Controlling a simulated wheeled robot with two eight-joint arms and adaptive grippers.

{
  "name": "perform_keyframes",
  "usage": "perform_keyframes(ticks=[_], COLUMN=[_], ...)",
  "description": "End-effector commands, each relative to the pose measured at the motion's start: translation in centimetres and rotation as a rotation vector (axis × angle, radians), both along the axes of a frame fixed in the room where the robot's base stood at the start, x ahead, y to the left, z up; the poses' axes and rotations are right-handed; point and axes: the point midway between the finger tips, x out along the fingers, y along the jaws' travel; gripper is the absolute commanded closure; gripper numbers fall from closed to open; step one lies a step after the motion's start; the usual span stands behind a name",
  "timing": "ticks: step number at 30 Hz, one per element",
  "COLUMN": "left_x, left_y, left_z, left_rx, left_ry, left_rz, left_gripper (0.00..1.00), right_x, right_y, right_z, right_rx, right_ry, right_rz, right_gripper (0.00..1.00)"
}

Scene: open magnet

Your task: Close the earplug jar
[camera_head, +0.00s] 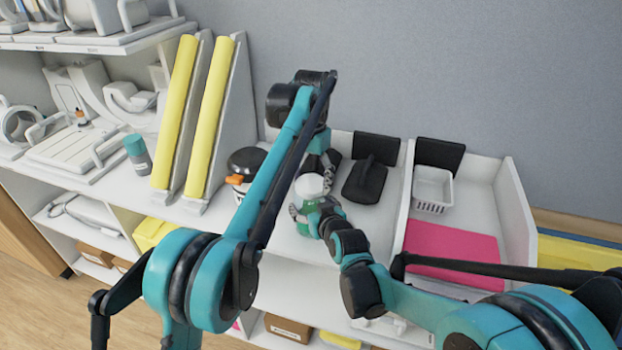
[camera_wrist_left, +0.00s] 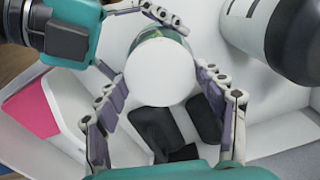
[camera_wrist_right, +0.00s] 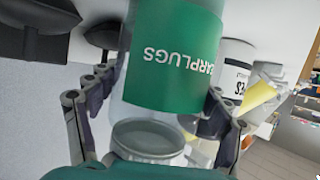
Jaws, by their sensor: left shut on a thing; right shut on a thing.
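The earplug jar (camera_head: 309,222) stands upright on the white shelf top, with a green label that reads EARPLUGS in the right wrist view (camera_wrist_right: 175,60). Its white lid (camera_head: 309,186) is at the top of the jar; it also shows as a white disc in the left wrist view (camera_wrist_left: 160,70). I cannot tell whether it is fully seated. My left gripper (camera_head: 320,172) comes from above and behind, its fingers shut on the lid from both sides. My right gripper (camera_wrist_right: 155,105) is shut around the jar body at the label, from the front right.
A white container with a black top (camera_head: 246,162) stands just left of the jar. Dark holders (camera_head: 365,180) lie behind right. A white divider, a pink sheet (camera_head: 450,255) and a white basket (camera_head: 433,188) are on the right. Yellow-edged panels (camera_head: 211,115) stand left.

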Motion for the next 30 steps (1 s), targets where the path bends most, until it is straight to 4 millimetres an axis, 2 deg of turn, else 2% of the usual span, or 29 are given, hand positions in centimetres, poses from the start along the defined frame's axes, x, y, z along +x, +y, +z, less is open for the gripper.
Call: perform_keyframes(ticks=[3,7,9,13,14,15,16,26,30], left_x=[0.0,0.0,0.0,-0.1,-0.1,-0.1,-0.1,0.0,0.0], left_y=[-0.1,-0.1,-0.1,-0.1,-0.1,-0.1,-0.1,0.0,0.0], left_z=[-0.1,-0.1,-0.1,-0.1,-0.1,-0.1,-0.1,0.0,1.2], left_rx=[-0.001,-0.001,-0.001,-0.001,-0.001,-0.001,-0.001,-0.001,-0.001], left_ry=[0.0,-0.001,-0.001,-0.001,-0.001,-0.001,-0.001,-0.002,-0.002], left_rz=[-0.288,-0.554,-0.619,-0.613,-0.613,-0.612,-0.612,-0.61,-0.61], left_gripper=[0.66,0.66,0.66,0.66,0.23,0.13,0.07,0.07,0.07], right_x=[0.0,0.0,0.0,0.0,0.0,0.1,0.0,0.0,0.0], right_y=[0.0,0.0,0.0,0.0,0.0,0.0,0.0,0.0,0.0], right_z=[0.0,0.0,0.0,0.0,0.0,0.0,0.0,0.0,0.0], right_rx=[-0.001,-0.001,-0.001,-0.001,-0.001,-0.001,-0.001,-0.001,-0.001], right_ry=[-0.002,-0.002,-0.002,-0.002,-0.002,-0.002,-0.001,0.0,0.0], right_rz=[0.001,0.001,0.001,0.001,0.001,0.001,0.0,0.0,0.0], right_gripper=[1.0,1.0,1.0,1.0,1.0,1.0,1.0,1.0,1.0])
